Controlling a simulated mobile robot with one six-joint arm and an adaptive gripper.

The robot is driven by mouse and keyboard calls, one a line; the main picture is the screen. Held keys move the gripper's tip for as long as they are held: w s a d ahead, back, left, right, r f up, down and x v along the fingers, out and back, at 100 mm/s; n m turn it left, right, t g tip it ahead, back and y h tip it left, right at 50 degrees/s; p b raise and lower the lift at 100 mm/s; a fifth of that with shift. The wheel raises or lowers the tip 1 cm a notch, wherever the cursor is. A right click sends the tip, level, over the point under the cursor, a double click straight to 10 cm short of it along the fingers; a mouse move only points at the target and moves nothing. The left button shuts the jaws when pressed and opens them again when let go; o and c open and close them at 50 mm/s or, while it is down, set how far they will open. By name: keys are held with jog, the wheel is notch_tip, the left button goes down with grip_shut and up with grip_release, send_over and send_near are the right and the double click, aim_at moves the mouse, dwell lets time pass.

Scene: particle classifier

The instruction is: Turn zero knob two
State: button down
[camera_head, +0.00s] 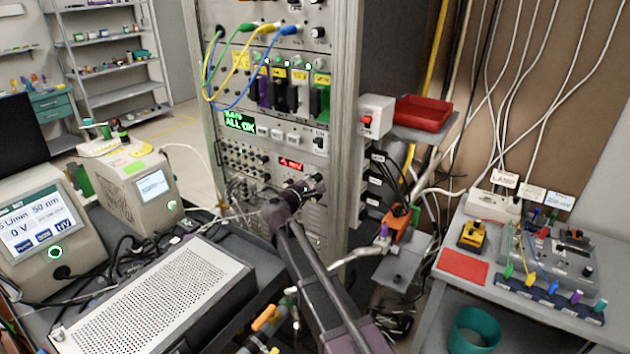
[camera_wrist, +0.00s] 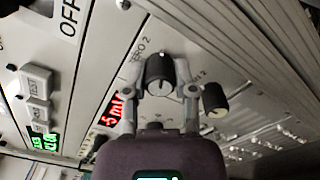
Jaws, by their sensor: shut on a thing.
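The zero 2 knob (camera_wrist: 160,75) is black with a pale end cap and a white pointer line. It sits on a light rack panel, beside a partly hidden label reading "ZERO 2". My gripper (camera_wrist: 161,88) has a finger on each side of this knob and is shut on it. In the head view my gripper (camera_head: 300,190) reaches the rack panel, and the knob is hidden behind it. A second black knob (camera_wrist: 214,99) stands just right of my right finger in the wrist view. A red display (camera_wrist: 113,110) is left of my gripper.
The rack (camera_head: 340,120) has patch cables, switches and a green display (camera_head: 240,122) above my gripper. White push buttons (camera_wrist: 37,90) are at left in the wrist view. A perforated box (camera_head: 155,300) lies left of my arm.

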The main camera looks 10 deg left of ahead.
jog(key=shift+m, duration=1.6)
jog(key=c, duration=0.7)
grip_release()
jog(key=shift+s, duration=0.1)
jog(key=v, duration=1.1)
jog(key=shift+s+a, duration=0.15)
jog(key=shift+s, duration=0.25)
